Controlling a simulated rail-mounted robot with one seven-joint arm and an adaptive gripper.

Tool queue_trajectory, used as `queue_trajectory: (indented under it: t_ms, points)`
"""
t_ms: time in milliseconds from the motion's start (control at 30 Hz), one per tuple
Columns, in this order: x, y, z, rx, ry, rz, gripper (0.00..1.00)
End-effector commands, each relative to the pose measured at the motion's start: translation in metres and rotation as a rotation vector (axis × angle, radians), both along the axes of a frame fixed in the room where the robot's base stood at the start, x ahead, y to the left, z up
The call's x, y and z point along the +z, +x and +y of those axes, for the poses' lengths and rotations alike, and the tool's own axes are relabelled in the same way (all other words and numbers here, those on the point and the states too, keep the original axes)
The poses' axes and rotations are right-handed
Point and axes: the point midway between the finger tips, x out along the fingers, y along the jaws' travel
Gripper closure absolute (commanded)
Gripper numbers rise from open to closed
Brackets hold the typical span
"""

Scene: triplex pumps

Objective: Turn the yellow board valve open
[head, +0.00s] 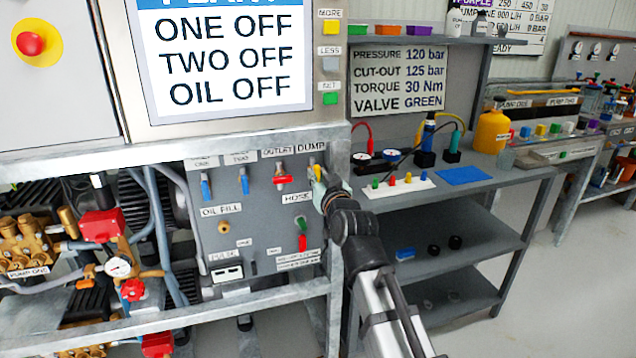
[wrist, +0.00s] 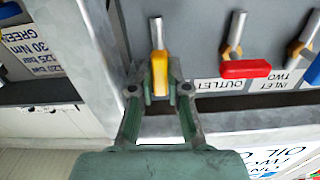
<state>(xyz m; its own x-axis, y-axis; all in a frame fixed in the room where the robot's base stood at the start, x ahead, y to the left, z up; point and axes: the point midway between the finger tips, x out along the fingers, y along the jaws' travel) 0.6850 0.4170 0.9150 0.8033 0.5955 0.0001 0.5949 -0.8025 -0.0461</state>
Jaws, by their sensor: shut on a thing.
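The yellow valve handle (head: 316,172) is on the grey valve board under the DUMP label, at the right end of the upper row. In the wrist view, the yellow handle (wrist: 159,66) points along its metal stem. My gripper (head: 326,188) is at this handle, and its lower part is hidden by the fingers in the head view. In the wrist view, my gripper (wrist: 160,88) has one finger on each side of the handle, shut on it.
The red outlet handle (head: 281,180) lies crosswise to its stem, left of the yellow one. Blue inlet handles (head: 206,188) hang further left. A metal frame post (head: 335,280) stands close to the board's right edge. A side bench (head: 520,172) holds gauges and small parts.

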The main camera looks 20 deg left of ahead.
Motion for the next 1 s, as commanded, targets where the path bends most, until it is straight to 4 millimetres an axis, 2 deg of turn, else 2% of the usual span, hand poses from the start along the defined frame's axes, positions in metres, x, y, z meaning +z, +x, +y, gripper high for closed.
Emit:
queue_trajectory:
  t_ms: [667,700,733,1000]
  points:
    - [0.0009,0.0009,0.0005,0.000,-0.052,-0.040,1.00]
    - [0.0008,0.0008,0.0004,0.000,-0.052,-0.040,0.71]
    - [0.0008,0.0008,0.0004,0.000,-0.052,-0.040,0.60]
    - [0.0003,0.0002,0.0002,0.000,-0.050,-0.037,0.59]
